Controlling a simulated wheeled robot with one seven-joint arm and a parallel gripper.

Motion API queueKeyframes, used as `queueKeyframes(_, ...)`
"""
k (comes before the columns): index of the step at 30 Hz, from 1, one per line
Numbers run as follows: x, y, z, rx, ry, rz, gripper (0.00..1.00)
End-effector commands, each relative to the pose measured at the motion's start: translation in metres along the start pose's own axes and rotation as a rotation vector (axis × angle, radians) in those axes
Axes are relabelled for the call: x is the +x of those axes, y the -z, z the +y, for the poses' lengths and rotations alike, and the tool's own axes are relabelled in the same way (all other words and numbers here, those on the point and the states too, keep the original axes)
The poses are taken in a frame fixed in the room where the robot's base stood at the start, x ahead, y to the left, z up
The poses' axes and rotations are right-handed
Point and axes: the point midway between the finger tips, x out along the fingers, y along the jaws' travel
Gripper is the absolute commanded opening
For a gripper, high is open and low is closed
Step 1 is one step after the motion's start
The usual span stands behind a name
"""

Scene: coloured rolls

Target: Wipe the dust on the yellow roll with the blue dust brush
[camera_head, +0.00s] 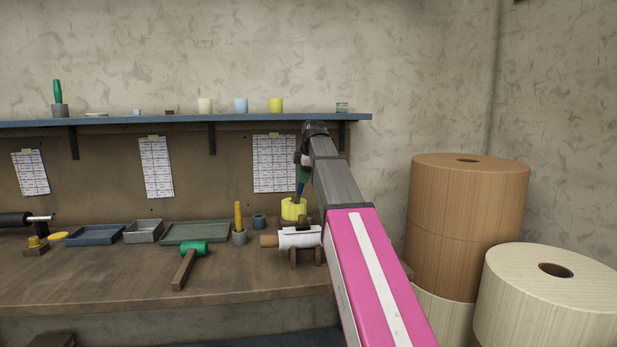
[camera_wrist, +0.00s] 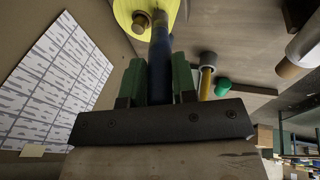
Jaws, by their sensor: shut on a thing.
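The yellow roll (camera_head: 293,209) stands on the workbench near its right end, below a paper sheet. It also shows at the top of the wrist view (camera_wrist: 123,14), with a brownish round core or peg in it. My gripper (camera_head: 303,168) points down above the roll. In the wrist view its green fingers (camera_wrist: 159,80) are shut on the blue dust brush (camera_wrist: 159,48). The brush (camera_head: 300,189) hangs down nearly upright, its lower end at the roll's top. I cannot tell whether it touches. No dust can be made out at this size.
A white roll (camera_head: 300,238) on a wooden stand sits just in front of the yellow roll. A shelf (camera_head: 200,119) runs above.

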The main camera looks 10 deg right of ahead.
Motion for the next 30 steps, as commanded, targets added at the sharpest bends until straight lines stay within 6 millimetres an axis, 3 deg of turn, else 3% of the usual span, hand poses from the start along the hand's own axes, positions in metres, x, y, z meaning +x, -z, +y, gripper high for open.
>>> queueKeyframes(20,0.004,0.037,-0.001,-0.001,0.001,0.000,0.02)
queueKeyframes(30,0.005,0.031,-0.001,0.001,0.001,-0.001,0.02)
